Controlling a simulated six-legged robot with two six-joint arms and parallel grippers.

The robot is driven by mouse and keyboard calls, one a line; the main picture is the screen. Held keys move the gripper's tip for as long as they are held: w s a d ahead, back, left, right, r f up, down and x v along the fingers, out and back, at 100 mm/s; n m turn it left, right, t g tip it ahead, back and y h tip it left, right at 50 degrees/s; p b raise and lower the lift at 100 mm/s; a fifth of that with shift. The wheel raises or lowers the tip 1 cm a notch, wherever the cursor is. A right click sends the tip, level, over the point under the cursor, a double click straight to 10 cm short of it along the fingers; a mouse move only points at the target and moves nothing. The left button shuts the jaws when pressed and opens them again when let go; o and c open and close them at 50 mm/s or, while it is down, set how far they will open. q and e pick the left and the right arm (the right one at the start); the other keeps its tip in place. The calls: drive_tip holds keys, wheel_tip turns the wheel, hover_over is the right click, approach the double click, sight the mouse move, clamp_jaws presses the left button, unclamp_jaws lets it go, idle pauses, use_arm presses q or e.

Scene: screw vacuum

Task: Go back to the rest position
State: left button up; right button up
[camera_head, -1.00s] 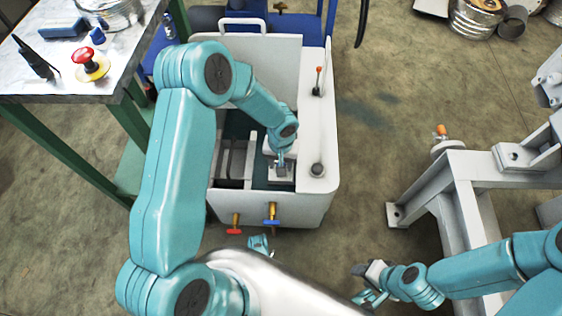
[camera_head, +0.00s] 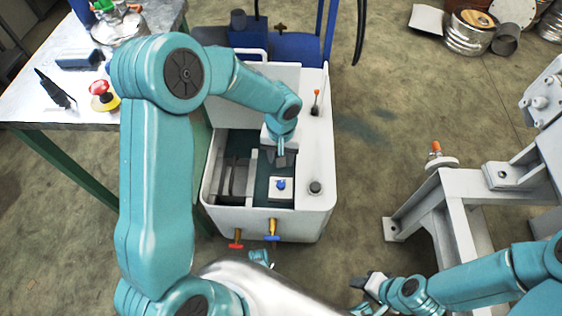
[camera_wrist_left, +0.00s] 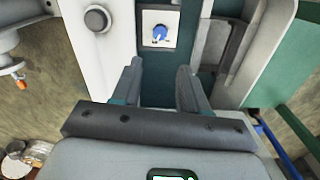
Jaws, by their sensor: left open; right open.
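My left gripper (camera_head: 278,158) hangs inside the white machine cabinet in the head view, above and behind a small white block (camera_head: 281,189) with a blue knob (camera_head: 281,184). In the left wrist view its jaws (camera_wrist_left: 158,78) are apart with nothing between them, and the blue knob (camera_wrist_left: 158,33) lies beyond the tips. My right gripper (camera_head: 364,292) is low in the head view, in front of the cabinet and to its right, open with no object visible in it.
The cabinet (camera_head: 317,140) has walls around the left gripper, with red (camera_head: 235,245) and blue (camera_head: 272,238) valve handles in front. A grey metal frame (camera_head: 455,225) stands at right. A workbench (camera_head: 40,112) with a red button (camera_head: 100,88) is at left. Floor is open between cabinet and frame.

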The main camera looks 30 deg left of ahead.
use_arm(q)
drive_tip(key=shift+r, duration=0.65)
drive_tip(key=shift+s, duration=0.15)
